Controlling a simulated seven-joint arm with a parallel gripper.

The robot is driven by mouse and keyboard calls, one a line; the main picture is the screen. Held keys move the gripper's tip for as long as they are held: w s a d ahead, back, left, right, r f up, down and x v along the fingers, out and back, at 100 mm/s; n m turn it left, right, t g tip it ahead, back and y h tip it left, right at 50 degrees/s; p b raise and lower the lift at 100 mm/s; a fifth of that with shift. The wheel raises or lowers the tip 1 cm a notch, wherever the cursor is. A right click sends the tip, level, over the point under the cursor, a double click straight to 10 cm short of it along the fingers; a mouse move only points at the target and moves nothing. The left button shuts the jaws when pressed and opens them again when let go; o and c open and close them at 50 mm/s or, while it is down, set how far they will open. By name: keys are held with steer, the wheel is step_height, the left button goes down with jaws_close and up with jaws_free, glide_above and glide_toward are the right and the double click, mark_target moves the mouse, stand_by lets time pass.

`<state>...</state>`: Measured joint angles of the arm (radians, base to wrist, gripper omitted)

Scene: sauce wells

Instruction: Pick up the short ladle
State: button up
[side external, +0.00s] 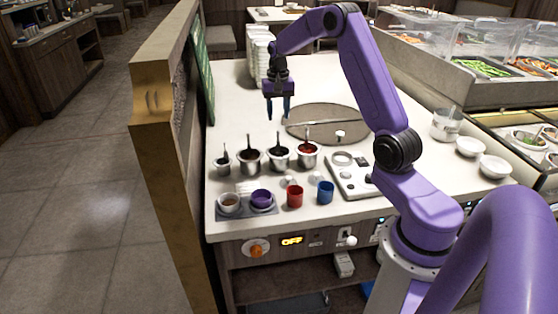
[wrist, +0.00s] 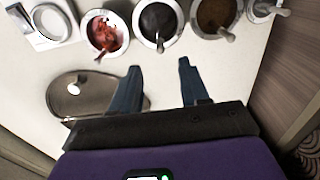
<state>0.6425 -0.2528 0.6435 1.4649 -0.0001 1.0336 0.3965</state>
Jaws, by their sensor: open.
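Several metal sauce pots stand in a row, each with a ladle handle sticking up. The side view shows a small pot (side external: 222,168) at the left, then a brown-sauce pot (side external: 249,167), a dark-sauce pot (side external: 279,164) and a red-sauce pot (side external: 307,161). In the wrist view the order is reversed; the small pot's ladle (wrist: 281,11) is cut by the top edge. I cannot tell for sure which ladle is the short one. My gripper (side external: 278,113) is open and empty, above the counter behind the pots. In the wrist view its fingers (wrist: 158,68) point towards the dark-sauce pot.
A round brown board (side external: 325,118) lies behind the pots. A tray (side external: 217,211) with two bowls, a red cup (side external: 295,197) and a blue cup (side external: 325,193) stand in front. Stacked white containers (side external: 262,55) and a wooden partition (side external: 165,130) border the counter's left side.

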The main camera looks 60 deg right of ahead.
glide_above(278, 141)
steer(key=f, duration=0.5)
steer(key=shift+w+d+f, duration=0.1)
steer(key=shift+w+d, duration=0.15)
steer(key=shift+d, duration=0.15)
steer(key=shift+s+a+f, duration=0.1)
steer(key=shift+f, duration=1.2)
steer(key=shift+a+f, duration=0.1)
steer(key=shift+f, duration=1.2)
jaws_close()
